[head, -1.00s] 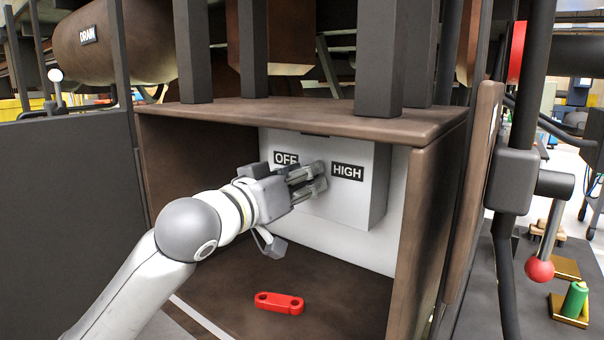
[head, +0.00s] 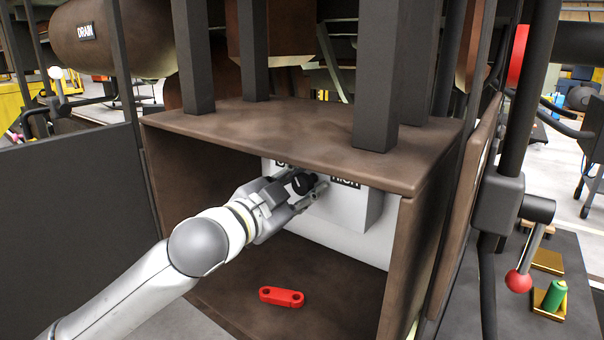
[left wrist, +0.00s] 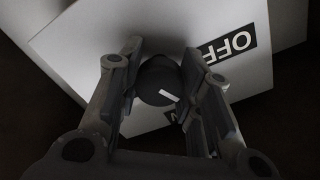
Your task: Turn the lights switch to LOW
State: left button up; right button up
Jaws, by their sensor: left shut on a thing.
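The lights switch is a round black knob (head: 303,183) on the front of a white box (head: 345,215) inside a brown cabinet. In the head view the HIGH label is partly covered by the cabinet top, and the OFF label is mostly hidden. My left gripper (head: 304,188) is shut on the knob, with a finger on each side. In the left wrist view the knob (left wrist: 158,78) sits between the fingers, and its white pointer mark is visible. The OFF label (left wrist: 230,43) is beside it; another label below is mostly hidden by a finger. My right gripper is not in view.
The cabinet's top (head: 290,135) overhangs the box closely above my gripper, and its right wall (head: 405,260) stands beside it. A red link-shaped part (head: 281,297) lies on the cabinet floor. A lever with a red ball (head: 518,281) stands outside at right.

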pick_arm(q)
jog(key=m+p, duration=0.1)
jog(key=m, duration=0.1)
jog(key=shift+r+m, duration=0.2)
jog(key=shift+m, duration=0.2)
jog(key=shift+f+m+p, duration=0.1)
jog(key=shift+m+p, duration=0.85)
jog(key=shift+m, duration=0.55)
jog(key=o, duration=1)
jog(key=shift+s+a+f, duration=0.1)
jog(key=v, duration=1.1)
jog(key=shift+s+a, duration=0.2)
jog(key=shift+s, duration=0.1)
